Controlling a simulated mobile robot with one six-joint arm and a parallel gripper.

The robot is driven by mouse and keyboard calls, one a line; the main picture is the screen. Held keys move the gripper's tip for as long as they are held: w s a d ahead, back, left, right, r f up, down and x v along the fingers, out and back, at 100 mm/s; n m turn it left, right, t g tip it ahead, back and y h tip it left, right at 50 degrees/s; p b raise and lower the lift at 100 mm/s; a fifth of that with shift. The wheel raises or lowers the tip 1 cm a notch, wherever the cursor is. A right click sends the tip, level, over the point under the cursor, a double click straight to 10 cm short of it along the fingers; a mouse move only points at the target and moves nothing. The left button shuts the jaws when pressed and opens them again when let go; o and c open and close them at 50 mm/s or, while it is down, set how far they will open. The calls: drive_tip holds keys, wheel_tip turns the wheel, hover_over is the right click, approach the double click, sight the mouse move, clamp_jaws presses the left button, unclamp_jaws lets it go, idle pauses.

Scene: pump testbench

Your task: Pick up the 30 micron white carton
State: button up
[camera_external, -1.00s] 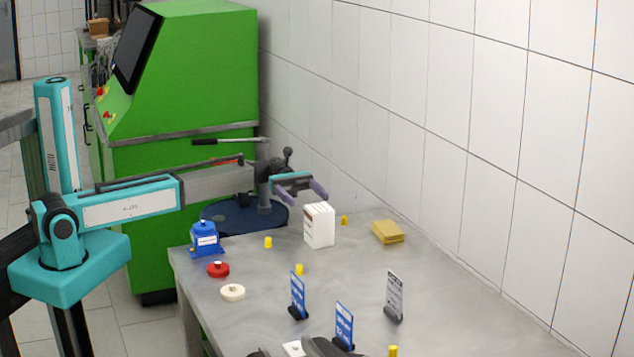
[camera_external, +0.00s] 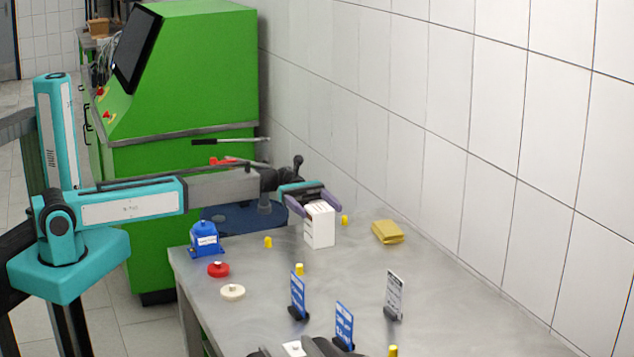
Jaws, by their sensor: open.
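A white carton (camera_external: 320,232) stands upright on the grey table (camera_external: 250,325), near its back edge. Any micron marking on it is too small to read. My gripper (camera_external: 318,209) is open at the top of the carton. One purple finger shows at the carton's upper left and the other at its upper right. I cannot tell whether the fingers touch it.
A blue container (camera_external: 206,240) and a red round part (camera_external: 218,269) stand left of the carton, with a cream round part (camera_external: 232,291) nearer. Yellow sponges (camera_external: 388,232) lie to the right. Small signs (camera_external: 298,295) and yellow plugs stand around. A tiled wall is at the right.

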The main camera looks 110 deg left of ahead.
sight(324, 214)
drive_tip(key=shift+d, duration=0.1)
drive_tip(key=shift+w+d+r+p, duration=0.1)
drive_tip(key=shift+w+d+p, duration=0.2)
drive_tip(key=shift+w+d, duration=0.15)
drive_tip(key=shift+p+x, duration=0.4)
drive_tip(key=shift+x, duration=1.5)
drive_tip(key=shift+s, duration=0.1)
drive_tip(key=c, duration=1.2)
